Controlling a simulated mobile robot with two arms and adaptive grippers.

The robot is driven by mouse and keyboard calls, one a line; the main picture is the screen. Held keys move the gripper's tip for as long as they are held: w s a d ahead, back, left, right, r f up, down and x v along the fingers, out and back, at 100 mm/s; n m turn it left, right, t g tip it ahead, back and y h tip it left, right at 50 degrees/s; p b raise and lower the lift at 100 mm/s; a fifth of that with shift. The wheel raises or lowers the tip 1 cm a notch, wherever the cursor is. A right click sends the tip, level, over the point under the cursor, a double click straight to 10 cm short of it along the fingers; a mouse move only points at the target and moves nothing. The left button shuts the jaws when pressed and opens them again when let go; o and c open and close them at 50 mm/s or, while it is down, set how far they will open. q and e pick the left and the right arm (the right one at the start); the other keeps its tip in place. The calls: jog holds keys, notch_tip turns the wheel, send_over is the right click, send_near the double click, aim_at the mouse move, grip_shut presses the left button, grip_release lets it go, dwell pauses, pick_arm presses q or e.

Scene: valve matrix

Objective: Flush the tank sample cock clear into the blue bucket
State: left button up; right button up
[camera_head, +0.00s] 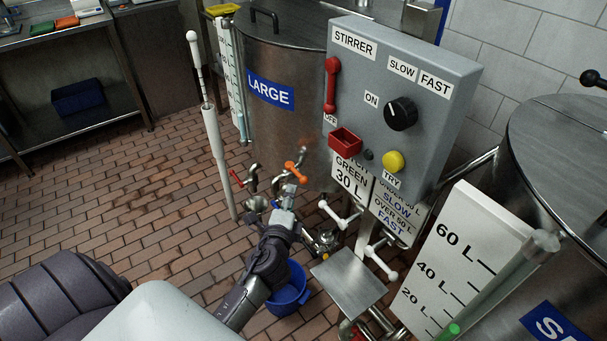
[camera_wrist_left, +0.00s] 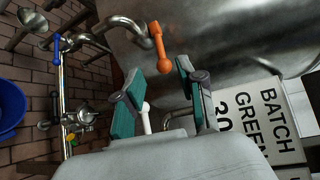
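The large steel tank (camera_head: 285,110) has a curved metal pipe with an orange lever (camera_head: 295,172) low on its front. The lever also shows in the left wrist view (camera_wrist_left: 160,47), just beyond the fingertips. My left gripper (camera_head: 287,193) is close in front of the lever. In the left wrist view its teal-padded fingers (camera_wrist_left: 158,72) are apart, with nothing held between them. The blue bucket (camera_head: 290,291) stands on the floor below, partly hidden by my left arm. Its edge shows in the left wrist view (camera_wrist_left: 8,108). My right gripper is not visible.
A grey stirrer control box (camera_head: 400,100) stands right of the lever. White-handled valves (camera_head: 340,214) and a small metal plate (camera_head: 348,283) are below it. A metal funnel (camera_head: 255,204) and red-handled tap (camera_head: 250,181) are at left. Brick floor lies open at left.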

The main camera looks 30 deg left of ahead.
aim_at(298, 173)
pick_arm(q)
jog(key=x, duration=1.1)
jog(key=shift+d, duration=0.2)
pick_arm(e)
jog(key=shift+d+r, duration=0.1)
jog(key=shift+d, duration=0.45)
pick_arm(q)
jog(key=c, duration=0.7)
grip_shut()
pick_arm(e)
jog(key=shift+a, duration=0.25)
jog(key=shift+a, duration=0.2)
